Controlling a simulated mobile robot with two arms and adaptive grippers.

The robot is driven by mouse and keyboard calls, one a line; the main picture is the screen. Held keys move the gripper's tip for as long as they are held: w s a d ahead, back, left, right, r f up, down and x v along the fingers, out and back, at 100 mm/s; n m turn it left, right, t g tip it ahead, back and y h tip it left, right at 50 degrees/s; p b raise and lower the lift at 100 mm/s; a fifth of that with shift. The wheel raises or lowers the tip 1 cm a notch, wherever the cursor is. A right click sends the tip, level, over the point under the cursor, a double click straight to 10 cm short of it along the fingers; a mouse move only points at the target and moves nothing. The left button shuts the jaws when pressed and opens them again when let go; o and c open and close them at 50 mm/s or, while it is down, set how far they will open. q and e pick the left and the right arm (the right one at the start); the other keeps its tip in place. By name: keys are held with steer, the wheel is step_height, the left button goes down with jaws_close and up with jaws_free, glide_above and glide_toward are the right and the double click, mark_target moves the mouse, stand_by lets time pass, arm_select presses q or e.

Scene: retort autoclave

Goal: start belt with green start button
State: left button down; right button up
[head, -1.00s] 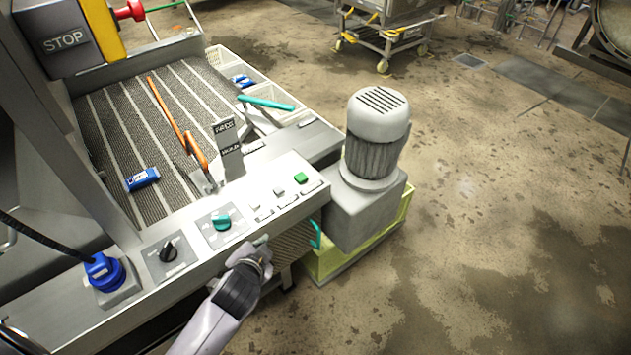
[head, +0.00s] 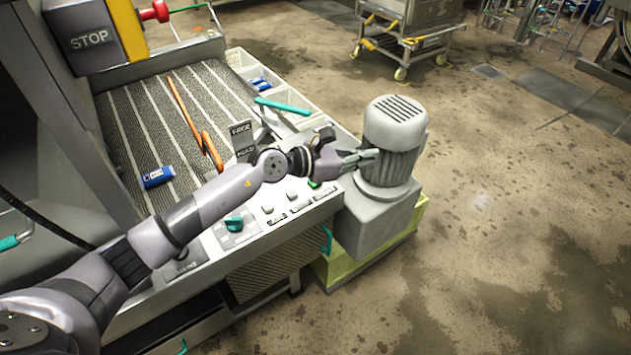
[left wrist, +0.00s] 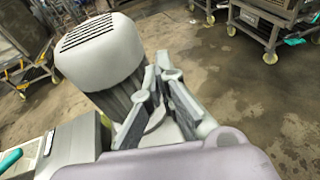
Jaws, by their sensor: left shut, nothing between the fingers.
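The green start button (head: 314,184) is on the sloped control panel (head: 262,238), at the right end of a row with two pale buttons (head: 280,202). Only a bit of the green shows below my left gripper (head: 368,156), whose wrist covers the rest. The gripper reaches across the panel's right end, past the button, with its fingertips in front of the grey motor (head: 395,135). The fingers are shut and empty. In the left wrist view the fingers (left wrist: 160,72) show against the motor (left wrist: 100,55); whether they touch it is unclear. The button is not visible there. My right gripper is out of view.
A teal selector knob (head: 234,224) sits left of the buttons. Behind the panel are the belt (head: 150,120), a blue pack (head: 158,177) and an orange bar (head: 190,115). The motor stands on a yellow-green base (head: 345,268). Floor to the right is clear.

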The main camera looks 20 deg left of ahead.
arm_select(q)
steer(key=w+a+f+m+g+y, duration=0.1)
steer(key=w+a+f+m+y, duration=0.1)
steer(key=a, duration=0.4)
steer(key=w+a+f+m+y, duration=0.2)
steer(key=a+m+y, duration=0.1)
steer(key=a+y, duration=0.2)
steer(key=shift+w+a+g, duration=0.25)
steer(key=shift+a+g, duration=0.15)
steer(key=shift+a, duration=0.4)
step_height(320, 180, down, 8)
steer(key=b, duration=0.4)
steer(key=shift+r, duration=0.15)
steer(key=shift+f+b, duration=0.5)
steer(key=shift+b, duration=0.15)
steer(key=shift+f+b, duration=0.4)
steer(key=shift+b, duration=0.05)
